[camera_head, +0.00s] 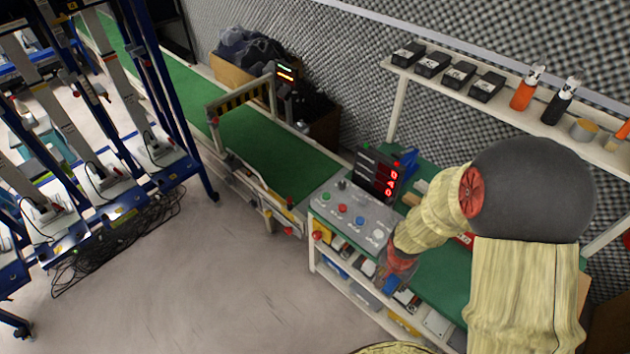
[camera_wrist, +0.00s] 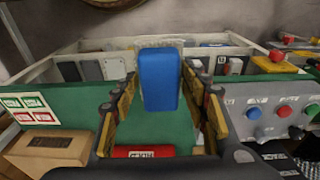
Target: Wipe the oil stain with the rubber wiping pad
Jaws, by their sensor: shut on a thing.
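The blue wiping pad (camera_wrist: 159,82) stands between the two yellow-and-black fingers of my gripper (camera_wrist: 160,92) in the wrist view, with a pale strip along its far top edge. My gripper is shut on it. It appears above the green workbench top (camera_wrist: 62,138), near the bench edge; whether it touches the surface I cannot tell. In the head view my arm reaches over the bench (camera_head: 440,284) and hides much of its top; the pad is not clear there. I cannot make out the oil stain in either view.
A control panel (camera_head: 350,217) with coloured buttons and a red-digit display (camera_head: 377,174) stand at the bench's left end. A red box (camera_wrist: 137,151) and a cardboard box (camera_wrist: 45,152) lie on the bench. A shelf (camera_head: 490,113) with bottles runs behind. Floor in front is clear.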

